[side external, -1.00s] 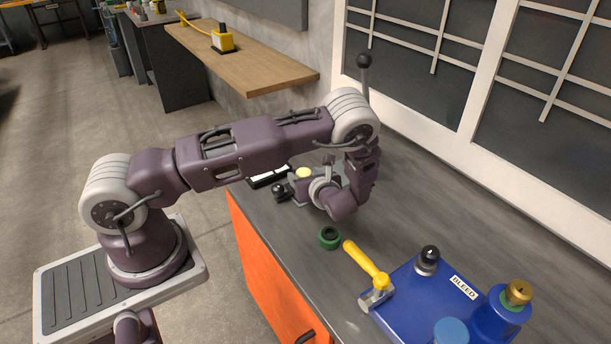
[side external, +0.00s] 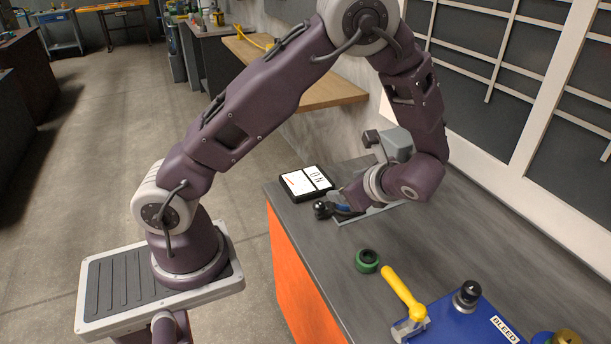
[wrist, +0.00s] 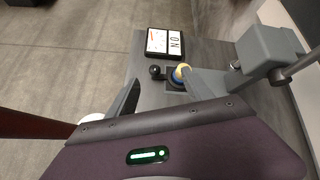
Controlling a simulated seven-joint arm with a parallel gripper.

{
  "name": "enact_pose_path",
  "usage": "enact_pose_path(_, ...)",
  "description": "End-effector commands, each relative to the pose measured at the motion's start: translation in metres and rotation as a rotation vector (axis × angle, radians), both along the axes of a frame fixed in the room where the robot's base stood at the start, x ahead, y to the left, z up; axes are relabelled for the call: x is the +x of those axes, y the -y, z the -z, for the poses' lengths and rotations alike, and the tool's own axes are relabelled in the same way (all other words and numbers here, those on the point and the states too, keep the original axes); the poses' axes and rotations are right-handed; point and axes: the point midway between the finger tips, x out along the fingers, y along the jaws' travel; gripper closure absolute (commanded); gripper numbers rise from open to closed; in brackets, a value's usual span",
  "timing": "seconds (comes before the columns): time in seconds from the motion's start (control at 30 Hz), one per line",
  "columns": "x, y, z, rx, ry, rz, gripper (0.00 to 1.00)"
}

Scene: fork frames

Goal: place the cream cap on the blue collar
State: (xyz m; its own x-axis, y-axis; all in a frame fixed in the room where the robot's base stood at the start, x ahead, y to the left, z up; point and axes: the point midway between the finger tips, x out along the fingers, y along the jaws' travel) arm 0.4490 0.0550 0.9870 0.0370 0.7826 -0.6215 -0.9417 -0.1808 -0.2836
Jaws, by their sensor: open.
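My gripper (wrist: 166,96) is open, one finger to either side of the picture's middle, with the cap beyond the right fingertip. In the side view my gripper (side external: 346,199) is low over the bench's far end. A bit of blue shows beside it there, and the cap is hidden.
A black-framed "ON" panel (side external: 307,182) and a black ball knob (side external: 322,210) are close to my gripper. A grey fixture (side external: 395,145) stands behind. A green ring (side external: 367,261), yellow-handled tool (side external: 403,293) and blue "BLEED" block (side external: 455,325) lie nearer.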

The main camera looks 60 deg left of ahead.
Motion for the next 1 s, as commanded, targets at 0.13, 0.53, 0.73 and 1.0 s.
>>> enact_pose_path(0.13, -0.056, 0.014, -0.073, -0.304, 0.271, -0.328, 0.40)
enact_pose_path(0.53, -0.185, 0.093, -0.168, -1.029, 0.881, -0.921, 0.40)
enact_pose_path(0.73, -0.193, 0.102, -0.172, -1.097, 0.929, -0.962, 0.40)
enact_pose_path(1.0, -0.192, 0.101, -0.172, -1.095, 0.926, -0.958, 0.40)
